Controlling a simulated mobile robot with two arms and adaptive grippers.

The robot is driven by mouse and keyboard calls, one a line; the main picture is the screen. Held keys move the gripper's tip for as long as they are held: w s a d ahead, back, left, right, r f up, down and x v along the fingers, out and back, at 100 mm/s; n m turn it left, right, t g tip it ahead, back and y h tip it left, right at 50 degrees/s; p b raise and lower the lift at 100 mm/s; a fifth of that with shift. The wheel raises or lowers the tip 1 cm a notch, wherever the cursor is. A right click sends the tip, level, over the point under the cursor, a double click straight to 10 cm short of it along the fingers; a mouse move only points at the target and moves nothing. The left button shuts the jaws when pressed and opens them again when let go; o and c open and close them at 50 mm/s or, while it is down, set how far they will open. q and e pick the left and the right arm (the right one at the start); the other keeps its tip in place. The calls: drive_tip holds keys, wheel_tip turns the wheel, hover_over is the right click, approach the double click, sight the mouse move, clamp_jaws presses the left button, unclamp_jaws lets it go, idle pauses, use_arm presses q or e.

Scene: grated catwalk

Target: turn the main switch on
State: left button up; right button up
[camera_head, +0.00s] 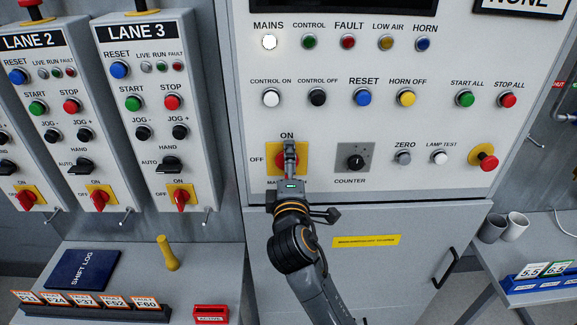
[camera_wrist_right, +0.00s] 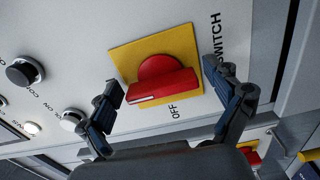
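The main switch is a red rotary handle (camera_wrist_right: 160,84) on a yellow plate (camera_wrist_right: 122,57). In the right wrist view the handle lies nearly level, its white-marked end to the left, away from the OFF label below it; the ON label is outside that view. In the head view the plate (camera_head: 271,149) sits low on the main panel, with ON above and OFF to its left, and my gripper hides most of the handle. My right gripper (camera_wrist_right: 164,80) is open, its fingers on either side of the handle with gaps visible. My left gripper is not in view.
The COUNTER knob (camera_head: 356,162) is right of the switch. The MAINS lamp (camera_head: 269,42) is bright white. Lane panels (camera_head: 160,60) with small red switches stand left. A lower desk (camera_head: 205,265) holds a shift log (camera_head: 84,269), a yellow grip (camera_head: 167,253) and fault tags.

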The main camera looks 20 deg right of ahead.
drive_tip(key=shift+s, duration=0.1)
drive_tip(key=v, duration=1.2)
